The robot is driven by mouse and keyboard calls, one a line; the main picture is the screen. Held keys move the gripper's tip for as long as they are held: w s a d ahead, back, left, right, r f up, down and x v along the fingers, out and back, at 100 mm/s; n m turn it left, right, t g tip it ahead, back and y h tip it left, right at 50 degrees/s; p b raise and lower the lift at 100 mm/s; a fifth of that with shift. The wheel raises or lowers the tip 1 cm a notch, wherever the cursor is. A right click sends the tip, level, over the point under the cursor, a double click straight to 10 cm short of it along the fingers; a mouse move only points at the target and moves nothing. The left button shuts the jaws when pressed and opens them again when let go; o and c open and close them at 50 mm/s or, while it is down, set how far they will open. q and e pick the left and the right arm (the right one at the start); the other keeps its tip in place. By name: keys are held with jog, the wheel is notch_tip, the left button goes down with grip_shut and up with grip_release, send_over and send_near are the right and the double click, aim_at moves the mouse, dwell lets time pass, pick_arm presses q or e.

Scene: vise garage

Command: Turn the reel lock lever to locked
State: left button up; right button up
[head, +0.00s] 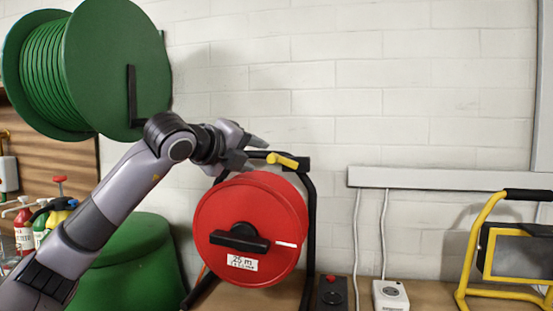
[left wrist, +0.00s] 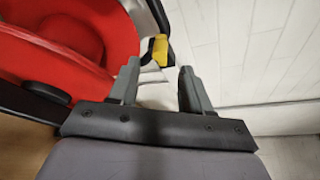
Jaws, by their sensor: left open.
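The red cable reel (head: 225,205) stands upright in a black tube frame (head: 311,220) on the bench. A short yellow lever (head: 283,160) sits on the frame's top bar, lying nearly flat and sloping slightly down to the right. My left gripper (head: 257,155) is open and empty, just left of the lever. In the left wrist view the yellow lever (left wrist: 160,50) shows just beyond the gap between my open fingertips (left wrist: 158,68); I see no clear contact. The red reel (left wrist: 75,40) fills the upper left there. My right gripper is not in view.
A big green hose reel (head: 115,65) hangs at the upper left, with a green drum (head: 135,265) below. A black box with a red button (head: 332,292) and a white socket box (head: 390,295) stand right of the reel. A yellow-framed lamp (head: 510,250) is far right.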

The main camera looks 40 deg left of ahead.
aim_at(269, 158)
pick_arm(q)
jog(key=p+x, duration=0.1)
jog(key=x, duration=0.5)
jog(key=shift+w+f+p, duration=0.1)
jog(key=shift+w+p, duration=0.2)
jog(key=shift+p, duration=0.1)
jog(key=shift+c, duration=0.3)
grip_shut()
